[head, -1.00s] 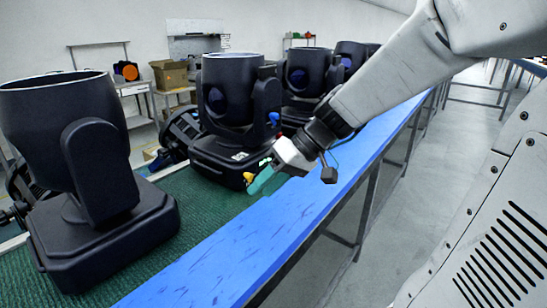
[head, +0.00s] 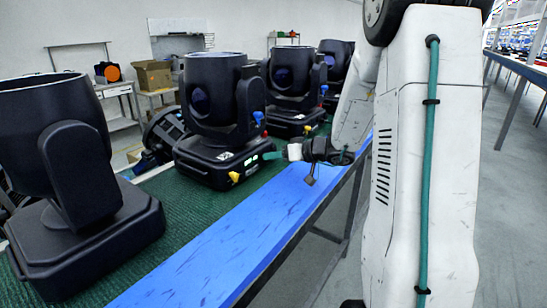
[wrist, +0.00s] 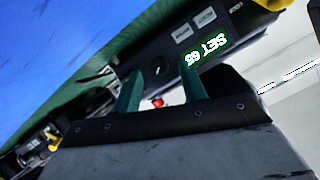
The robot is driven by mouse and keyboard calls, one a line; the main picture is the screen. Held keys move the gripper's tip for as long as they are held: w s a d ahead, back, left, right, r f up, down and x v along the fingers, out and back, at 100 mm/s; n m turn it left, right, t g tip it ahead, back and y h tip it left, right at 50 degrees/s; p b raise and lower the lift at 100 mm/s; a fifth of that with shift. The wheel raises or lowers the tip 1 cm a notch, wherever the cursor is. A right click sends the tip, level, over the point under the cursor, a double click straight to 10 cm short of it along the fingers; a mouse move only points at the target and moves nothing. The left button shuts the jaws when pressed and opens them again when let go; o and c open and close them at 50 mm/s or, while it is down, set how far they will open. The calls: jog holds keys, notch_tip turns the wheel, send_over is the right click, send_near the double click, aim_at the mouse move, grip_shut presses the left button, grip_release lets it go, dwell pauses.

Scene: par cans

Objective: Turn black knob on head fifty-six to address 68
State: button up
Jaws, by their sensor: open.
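The dark moving-head light (head: 207,155) nearest my gripper stands on the green mat, its front panel facing the blue strip; I cannot read its number. In the wrist view the black round knob (wrist: 160,67) with a pale pointer mark sits on that panel. A lit green display (wrist: 207,45) beside it shows SET and two digits, seemingly in the sixties; the last digit is unclear. My gripper (head: 273,155), with teal fingers, is at the panel's right end. In the wrist view my fingers (wrist: 161,72) are open, one on each side of the knob; contact cannot be told.
A red button (wrist: 157,102) shows between my fingers. A yellow part (head: 234,177) and a blue part (head: 258,117) stick out from the light. Another light (head: 75,200) stands at the left, others behind. The blue strip (head: 215,255) in front is clear.

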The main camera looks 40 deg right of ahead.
jog(key=shift+w+a+f, duration=0.25)
jog(key=shift+w+a, duration=0.05)
jog(key=shift+w, duration=0.3)
grip_shut()
jog(key=shift+d, duration=0.1)
jog(key=m+y, duration=0.2)
jog(key=m, duration=0.1)
jog(key=shift+w+d+f+m, duration=0.1)
jog(key=shift+d+f+m, duration=0.05)
jog(key=shift+m, duration=0.15)
jog(key=shift+d+f+m+y, duration=0.1)
jog(key=shift+m+y, duration=0.9)
jog(key=shift+m, duration=0.5)
